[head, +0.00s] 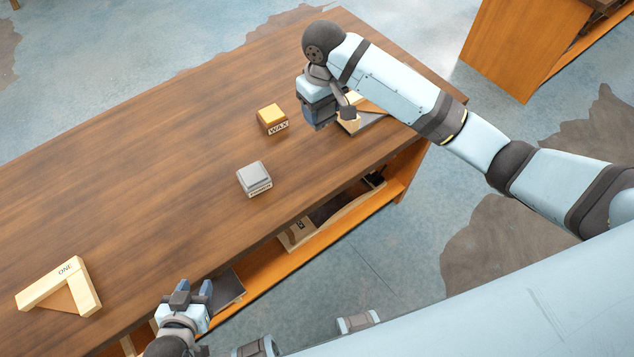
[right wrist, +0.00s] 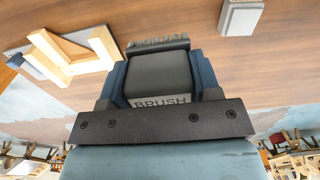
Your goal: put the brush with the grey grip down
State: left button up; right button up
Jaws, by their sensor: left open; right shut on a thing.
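The brush (right wrist: 158,78) has a dark grey grip and a label reading BRUSH. In the right wrist view it sits between the blue fingers of my right gripper (right wrist: 160,85), which is shut on it. A strip of bristles shows at its far side. In the head view my right gripper (head: 322,115) is over the far right part of the wooden table (head: 180,130), and the brush is mostly hidden there. I cannot tell whether the brush touches the table. My left gripper (head: 190,292) is open and empty by the table's near edge.
A wooden corner frame on a grey board (head: 372,122) lies close to my right gripper. A yellow-topped WAX block (head: 272,118) and a grey block (head: 254,178) stand mid-table. A frame marked ONE (head: 60,285) lies near left. The table's far left is clear.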

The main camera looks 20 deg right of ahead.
jog(key=shift+s+a+f, duration=0.1)
jog(key=shift+s+a, duration=0.15)
jog(key=shift+s, duration=0.1)
notch_tip(320, 180, down, 15)
jog(key=shift+f, duration=2.4)
jog(key=shift+f, duration=0.15)
jog(key=o, duration=0.8)
jog(key=shift+o, duration=0.2)
